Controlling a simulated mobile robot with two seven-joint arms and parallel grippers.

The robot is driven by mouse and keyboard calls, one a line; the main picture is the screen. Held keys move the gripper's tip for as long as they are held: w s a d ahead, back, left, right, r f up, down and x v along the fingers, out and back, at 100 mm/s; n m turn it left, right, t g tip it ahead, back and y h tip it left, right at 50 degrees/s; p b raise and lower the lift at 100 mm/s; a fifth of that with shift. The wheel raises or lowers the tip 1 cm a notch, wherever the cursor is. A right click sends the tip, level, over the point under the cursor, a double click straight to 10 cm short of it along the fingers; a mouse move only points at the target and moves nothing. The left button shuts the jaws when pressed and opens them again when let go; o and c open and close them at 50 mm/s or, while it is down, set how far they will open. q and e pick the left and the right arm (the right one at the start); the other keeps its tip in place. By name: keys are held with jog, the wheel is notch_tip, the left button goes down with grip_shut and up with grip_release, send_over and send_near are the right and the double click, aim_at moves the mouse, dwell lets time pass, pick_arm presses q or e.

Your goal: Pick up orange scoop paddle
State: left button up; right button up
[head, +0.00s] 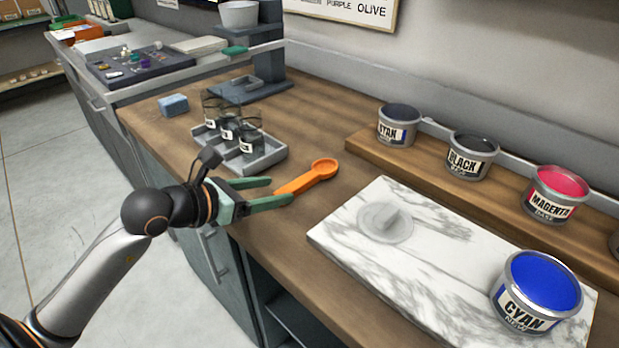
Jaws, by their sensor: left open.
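The orange scoop paddle (308,178) lies on the wooden counter in the head view, its round bowl end pointing up and right. Its handle end points toward my left gripper. My left gripper (270,192) is open with its green fingers pointing right. The fingertips are beside the handle's near end, one on the far side and one on the near side. I cannot tell whether they touch it. My right gripper is not in view.
A grey tray with glass jars (262,158) stands just behind the gripper. A marble slab (335,235) lies to the right, bearing a clear disc and a blue cyan can (540,285). More ink cans stand on a raised wooden shelf (418,160). A blue sponge (173,105) sits at back left.

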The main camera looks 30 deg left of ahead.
aim_at(297, 183)
pick_arm(q)
jog(key=shift+r+p+x, duration=0.15)
jog(key=shift+x, duration=1.55)
jog(key=shift+r+p+x, duration=0.15)
jog(key=shift+x, duration=1.55)
jog(key=shift+w+d, duration=0.1)
jog(key=shift+c, duration=0.3)
grip_shut()
